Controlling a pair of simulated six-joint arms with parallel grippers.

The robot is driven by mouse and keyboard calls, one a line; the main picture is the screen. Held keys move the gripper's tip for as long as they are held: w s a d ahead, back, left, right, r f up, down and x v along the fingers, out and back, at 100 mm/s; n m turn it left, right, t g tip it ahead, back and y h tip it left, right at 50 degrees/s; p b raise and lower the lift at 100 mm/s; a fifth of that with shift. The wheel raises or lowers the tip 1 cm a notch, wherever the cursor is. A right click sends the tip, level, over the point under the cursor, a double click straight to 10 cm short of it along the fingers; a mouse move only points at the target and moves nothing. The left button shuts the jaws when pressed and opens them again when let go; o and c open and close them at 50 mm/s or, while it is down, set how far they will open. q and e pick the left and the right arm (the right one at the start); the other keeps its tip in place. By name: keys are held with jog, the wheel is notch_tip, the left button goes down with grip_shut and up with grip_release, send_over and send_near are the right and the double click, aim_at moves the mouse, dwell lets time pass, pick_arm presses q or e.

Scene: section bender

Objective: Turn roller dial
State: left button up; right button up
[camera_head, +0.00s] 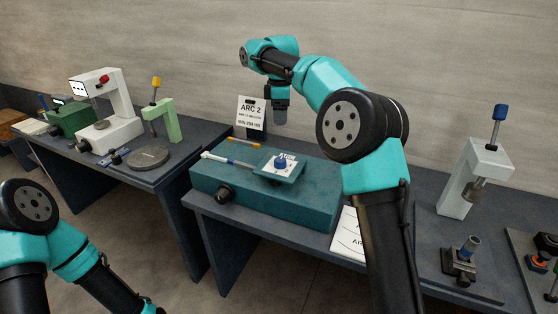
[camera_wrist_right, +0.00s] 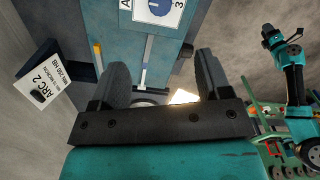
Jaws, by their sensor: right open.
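The teal bender block (camera_head: 300,200) stands on the dark table. A blue dial knob (camera_head: 281,162) sits on a white marked plate on its top; its setting is too small to read. The knob also shows at the top edge of the right wrist view (camera_wrist_right: 161,6), partly cut off. My right gripper (camera_head: 281,117) is above and behind the block, apart from the dial, pointing down. In the right wrist view its two fingers (camera_wrist_right: 160,88) are spread with nothing between them. My left arm shows at the lower left, its gripper out of the head view.
An ARC 2 sign (camera_head: 252,113) stands behind the block. A dark knob (camera_head: 224,194) is on the block's front, and a rod (camera_head: 228,160) lies along its top. A white sheet (camera_head: 347,236) lies to the right. A grey press (camera_head: 476,178) stands farther right.

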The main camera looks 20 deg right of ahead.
aim_at(280, 159)
notch_tip(280, 159, down, 17)
jog(key=shift+f, duration=0.2)
dwell(0.7)
jog(key=c, duration=0.9)
